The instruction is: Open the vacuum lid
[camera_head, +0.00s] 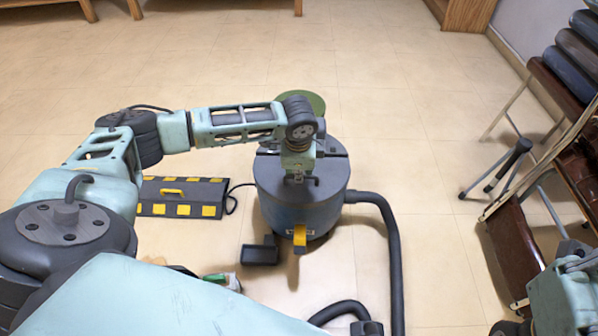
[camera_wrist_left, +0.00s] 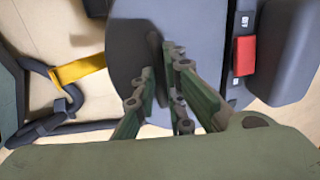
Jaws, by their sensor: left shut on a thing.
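The vacuum (camera_head: 300,213) is a blue-grey drum standing on the floor ahead of me. Its dark grey round lid (camera_head: 333,172) sits on top and looks level; it fills the middle of the left wrist view (camera_wrist_left: 205,40). My left gripper (camera_head: 301,180) reaches down onto the lid from above. In the left wrist view its fingers (camera_wrist_left: 164,62) are close together on a thin dark part that looks like the lid handle (camera_wrist_left: 153,45), mostly hidden by the fingers. A yellow latch (camera_head: 300,238) hangs at the drum's front. The right gripper's fingers are not visible.
A dark hose (camera_head: 392,245) curves down the vacuum's right side. Folding chairs (camera_head: 545,190) lean at the right. Floor behind the vacuum is mostly clear.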

